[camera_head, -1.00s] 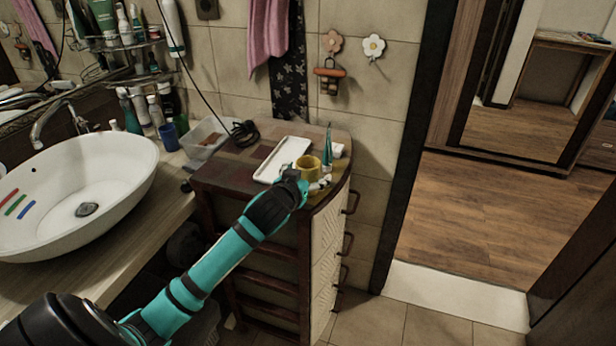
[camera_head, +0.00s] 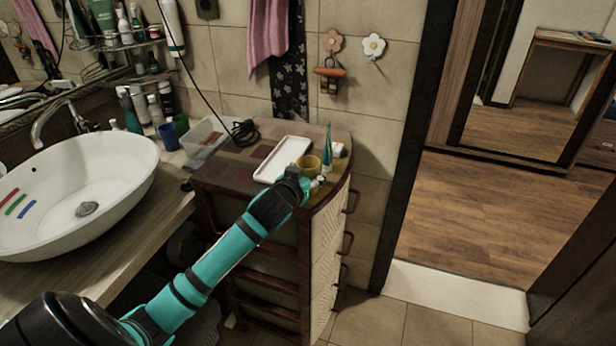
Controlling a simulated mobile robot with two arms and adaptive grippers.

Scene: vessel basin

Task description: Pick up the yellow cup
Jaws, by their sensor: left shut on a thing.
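The yellow cup (camera_head: 309,163) is upright at the top of the small wooden cabinet (camera_head: 232,163), near its front right corner. My left arm reaches in from the lower left, and my left gripper (camera_head: 301,180) is at the near side of the cup, shut on it. The fingers are small and partly hidden by the wrist. I cannot tell whether the cup's base touches the cabinet top. My right gripper is out of view.
A white tray (camera_head: 281,159) lies left of the cup. A teal tube (camera_head: 328,150) stands just right of it, with small white items close by. A white basin (camera_head: 75,185) and a blue cup (camera_head: 169,136) are on the left counter. Wooden floor is clear at right.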

